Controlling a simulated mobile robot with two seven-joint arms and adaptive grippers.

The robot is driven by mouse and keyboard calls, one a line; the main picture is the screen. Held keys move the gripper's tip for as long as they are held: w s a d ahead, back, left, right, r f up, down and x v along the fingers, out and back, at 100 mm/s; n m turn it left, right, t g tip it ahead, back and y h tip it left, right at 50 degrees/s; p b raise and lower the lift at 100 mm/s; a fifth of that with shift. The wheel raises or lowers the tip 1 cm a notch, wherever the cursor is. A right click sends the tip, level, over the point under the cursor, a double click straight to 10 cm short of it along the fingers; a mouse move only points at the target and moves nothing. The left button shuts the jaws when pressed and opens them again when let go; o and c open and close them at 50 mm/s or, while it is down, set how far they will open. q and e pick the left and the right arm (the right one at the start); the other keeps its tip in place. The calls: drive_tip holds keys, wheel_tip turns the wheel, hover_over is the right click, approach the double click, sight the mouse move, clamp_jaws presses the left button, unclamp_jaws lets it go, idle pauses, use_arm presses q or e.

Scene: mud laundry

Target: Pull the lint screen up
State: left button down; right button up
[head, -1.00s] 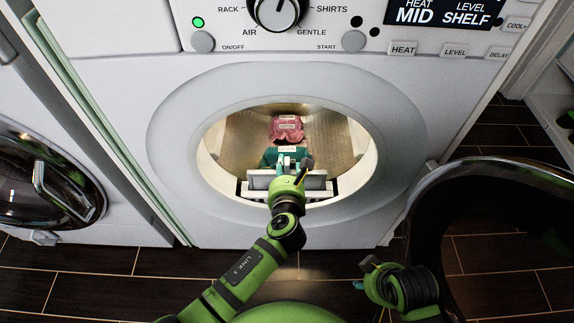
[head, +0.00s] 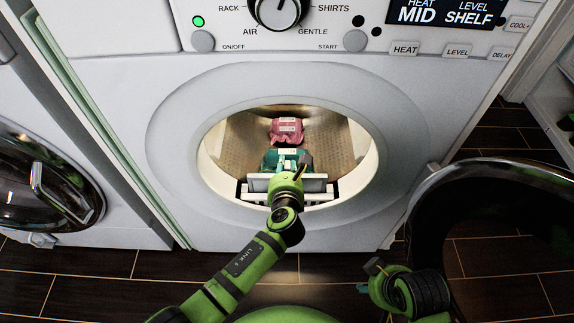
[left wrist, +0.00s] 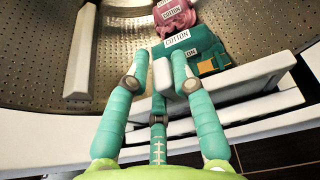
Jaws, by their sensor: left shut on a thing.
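The lint screen (head: 257,183) shows as a pale panel at the lower front lip of the dryer's round opening. In the left wrist view its white grip tab (left wrist: 162,74) stands between my teal fingers. My left gripper (head: 291,164) is shut on this tab, and my wrist hides the middle of the panel in the head view. How far the screen stands out of its slot is hard to tell. My right gripper (head: 374,273) is low at the right, apart from the dryer, and its jaws are too small to read.
A pink bundle (head: 286,130) and a teal bundle (head: 271,158), labelled cotton, lie in the drum just behind the screen. The dryer's open round door (head: 528,170) stands at the right. Another machine's dark door (head: 35,185) is at the left.

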use_arm(q)
drive_tip(key=shift+w+d+r, duration=0.1)
drive_tip(key=shift+d+r, duration=0.35)
drive_tip(key=shift+r, duration=0.05)
drive_tip(key=shift+r+p, duration=0.65)
drive_tip(key=shift+p, duration=0.1)
drive_tip(key=shift+d+r+p, duration=0.1)
drive_tip(key=shift+r+p, duration=1.85)
drive_tip(key=shift+p, duration=0.25)
drive_tip(key=shift+r+p, duration=1.5)
drive_tip(key=shift+p, duration=0.45)
drive_tip(key=c, duration=0.8)
unclamp_jaws()
drive_tip(key=shift+c, duration=0.2)
drive_tip(key=shift+f, duration=0.25)
